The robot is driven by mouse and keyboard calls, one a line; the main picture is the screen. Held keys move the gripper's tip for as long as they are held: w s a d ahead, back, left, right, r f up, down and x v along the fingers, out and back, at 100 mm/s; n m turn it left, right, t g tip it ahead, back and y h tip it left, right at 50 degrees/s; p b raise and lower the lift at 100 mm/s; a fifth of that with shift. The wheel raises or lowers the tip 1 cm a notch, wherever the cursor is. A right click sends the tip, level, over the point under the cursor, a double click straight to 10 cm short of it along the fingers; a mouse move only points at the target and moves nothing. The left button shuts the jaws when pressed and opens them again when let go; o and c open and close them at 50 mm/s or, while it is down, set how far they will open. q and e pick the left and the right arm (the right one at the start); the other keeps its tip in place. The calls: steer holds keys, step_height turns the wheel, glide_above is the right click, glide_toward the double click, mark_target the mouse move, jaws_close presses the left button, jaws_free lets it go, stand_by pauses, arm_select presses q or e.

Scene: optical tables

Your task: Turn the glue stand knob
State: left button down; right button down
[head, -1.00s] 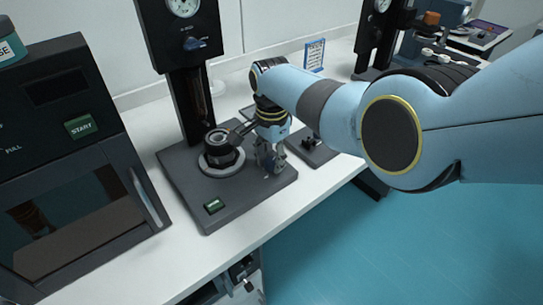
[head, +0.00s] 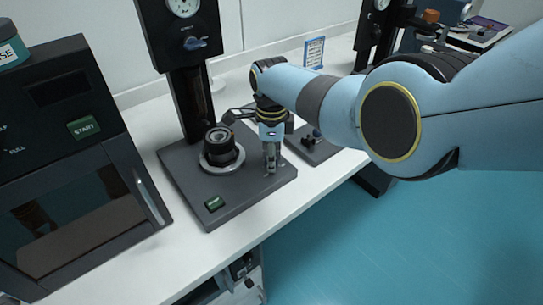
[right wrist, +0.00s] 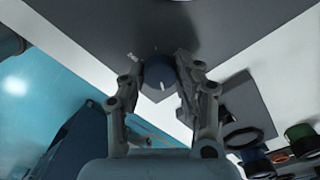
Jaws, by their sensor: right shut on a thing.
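The glue stand has a dark grey base (head: 180,178) with a tall column and a gauge head (head: 183,8). A blue knob (right wrist: 158,72) with a white mark sits near a corner of the base in the right wrist view. My right gripper (head: 270,170) points down over the base's right corner in the head view. In the right wrist view the fingers of my right gripper (right wrist: 158,78) are shut on the knob, one on each side. The gripper hides the knob in the head view. Another blue knob (head: 194,43) is on the gauge head. My left gripper is not in view.
A round black holder (head: 220,145) sits mid-base, with a green-labelled button (head: 214,203) at the front. A black machine with a START button (head: 84,127) stands to the left. A similar stand (head: 362,48) is behind right. The white table's front edge (head: 238,230) is close by.

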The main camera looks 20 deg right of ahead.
stand_by(0.3)
steer(key=c, duration=0.9)
jaws_free()
steer(key=shift+c, duration=0.2)
steer(key=shift+r, duration=0.1)
step_height(320, 180, up, 12)
